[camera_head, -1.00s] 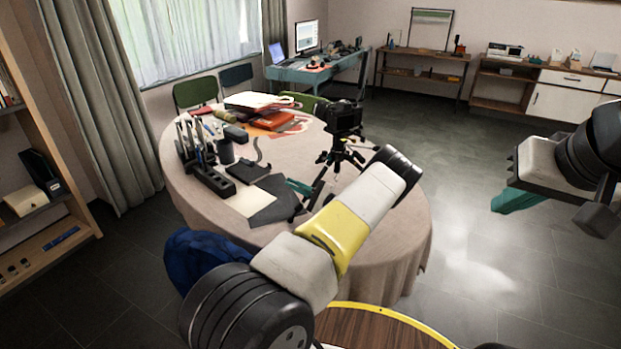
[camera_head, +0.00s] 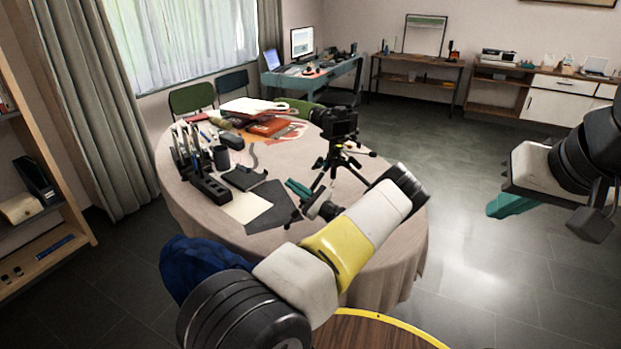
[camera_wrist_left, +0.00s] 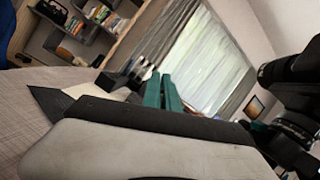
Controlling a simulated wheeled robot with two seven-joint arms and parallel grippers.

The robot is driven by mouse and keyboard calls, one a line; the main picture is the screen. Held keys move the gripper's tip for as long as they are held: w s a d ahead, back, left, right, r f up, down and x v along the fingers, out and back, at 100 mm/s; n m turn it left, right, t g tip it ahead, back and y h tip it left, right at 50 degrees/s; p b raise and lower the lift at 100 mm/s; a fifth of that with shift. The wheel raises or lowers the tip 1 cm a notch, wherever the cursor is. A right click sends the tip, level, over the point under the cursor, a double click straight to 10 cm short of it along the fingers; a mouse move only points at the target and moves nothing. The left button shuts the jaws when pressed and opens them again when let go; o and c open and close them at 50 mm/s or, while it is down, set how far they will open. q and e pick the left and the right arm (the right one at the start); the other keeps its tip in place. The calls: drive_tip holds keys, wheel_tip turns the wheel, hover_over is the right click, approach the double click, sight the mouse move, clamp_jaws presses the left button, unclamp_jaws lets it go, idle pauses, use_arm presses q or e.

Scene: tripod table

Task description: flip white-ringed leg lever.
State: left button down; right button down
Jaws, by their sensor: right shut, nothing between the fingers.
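A black camera (camera_head: 338,122) stands on a small black tripod (camera_head: 335,162) on the round, cloth-covered table (camera_head: 385,262). In the left wrist view the dark camera and tripod (camera_wrist_left: 292,125) fill the right edge. The white-ringed leg lever cannot be made out. My left gripper (camera_head: 298,189) has teal fingers and sits low beside the tripod, to its left. These fingers also show in the left wrist view (camera_wrist_left: 163,90), close together; whether they are shut is unclear. My right gripper (camera_head: 506,205) is shut and empty, off to the right above the floor, far from the tripod.
A dark grey sheet (camera_head: 270,208) lies left of my left gripper. A black organizer (camera_head: 205,180), books (camera_head: 250,105) and papers crowd the table's left and back. A blue chair (camera_head: 195,262) and a wooden round top (camera_head: 365,332) stand in front. Floor at right is clear.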

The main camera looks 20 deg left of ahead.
use_arm(q)
drive_tip(key=c, duration=2.1)
unclamp_jaws()
drive_tip(key=shift+o, duration=0.8)
drive_tip(key=r+v, duration=0.1)
drive_tip(key=v, duration=0.7)
drive_tip(key=d+r+v, duration=0.1)
drive_tip(key=r+v, duration=0.1)
drive_tip(key=v, duration=0.6)
drive_tip(key=shift+d+r, duration=0.25)
drive_tip(key=shift+d, duration=0.05)
drive_tip(key=shift+s, duration=0.15)
